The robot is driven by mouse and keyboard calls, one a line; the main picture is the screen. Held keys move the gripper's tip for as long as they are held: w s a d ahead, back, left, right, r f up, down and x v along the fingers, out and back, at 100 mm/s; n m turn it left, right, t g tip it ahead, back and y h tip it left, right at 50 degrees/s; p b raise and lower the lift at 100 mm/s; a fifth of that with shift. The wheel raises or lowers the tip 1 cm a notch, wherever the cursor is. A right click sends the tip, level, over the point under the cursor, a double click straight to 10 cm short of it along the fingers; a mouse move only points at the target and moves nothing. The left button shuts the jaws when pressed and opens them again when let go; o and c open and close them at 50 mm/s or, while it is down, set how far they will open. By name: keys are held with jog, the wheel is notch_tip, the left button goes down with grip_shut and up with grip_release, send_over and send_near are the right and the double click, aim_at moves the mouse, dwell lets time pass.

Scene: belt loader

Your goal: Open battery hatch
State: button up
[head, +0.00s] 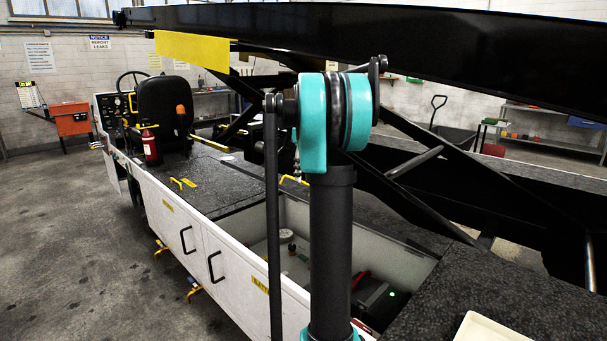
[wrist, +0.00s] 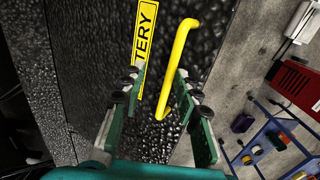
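The wrist view shows a black textured panel (wrist: 90,45) with a yellow label (wrist: 146,35) ending in "TERY" and a yellow bar handle (wrist: 182,65). My gripper (wrist: 158,78) is open there, its fingers apart at either side of the handle's lower part. The handle looks nearer the right finger; I cannot tell whether they touch. In the head view my gripper is hidden. That view shows an uncovered bay (head: 410,262) in the loader's deck, with a green light and other items inside. I cannot tell which panel belongs to it.
The loader's black conveyor boom (head: 430,40) spans overhead, with dark struts below. A driver's seat (head: 165,105) and a red extinguisher (head: 150,145) stand to the left. A blue rack (wrist: 270,150) and a red box (wrist: 295,85) stand beyond the panel's edge. The floor (head: 50,240) at left is clear.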

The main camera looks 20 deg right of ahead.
dwell(0.3)
jog(key=w+d+r, duration=0.1)
jog(key=d+r, duration=0.2)
jog(key=r, duration=0.6)
jog(key=w+d+r, duration=0.2)
jog(key=d+r, duration=0.2)
jog(key=r, duration=0.5)
jog(key=shift+d, duration=0.3)
dwell(1.3)
jog(key=shift+r, duration=0.1)
dwell(0.4)
jog(key=s+a+f+t+h, duration=0.15)
jog(key=s+a+f, duration=0.25)
jog(key=a+f, duration=0.8)
jog(key=s+a+f+h, duration=0.2)
jog(key=s+a+f, duration=0.2)
jog(key=a+f, duration=0.75)
jog(key=x, duration=1.9)
jog(key=shift+s+d, duration=0.25)
jog(key=shift+d, duration=0.05)
jog(key=shift+y, duration=0.25)
grip_shut()
